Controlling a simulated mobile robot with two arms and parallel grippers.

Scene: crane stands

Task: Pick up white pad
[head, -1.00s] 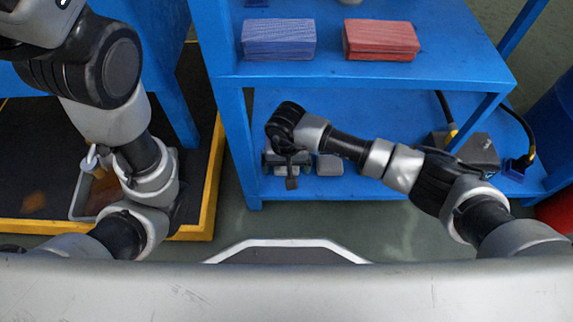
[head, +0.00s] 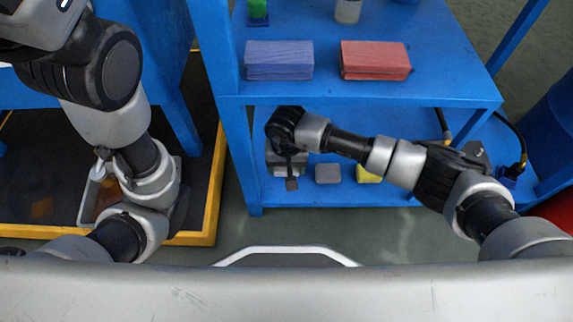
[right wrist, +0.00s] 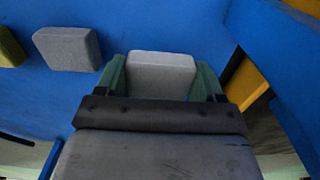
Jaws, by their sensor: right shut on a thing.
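The white pad (right wrist: 160,75) is a pale block with rounded edges in the right wrist view. It sits between the two green fingers of my right gripper (right wrist: 162,82), which is shut on it. In the head view my right gripper (head: 289,163) reaches over the lower blue shelf and mostly hides the pad. I cannot tell whether the pad still touches the shelf. My left arm shows at the left of the head view, but its gripper does not show clearly.
A grey pad (head: 328,173) and a yellow pad (head: 368,174) lie right of the gripper on the lower shelf (head: 300,197). The upper shelf (head: 330,24) overhangs it, with a blue block (head: 279,61) and a red block (head: 375,61). A blue post stands close on the left.

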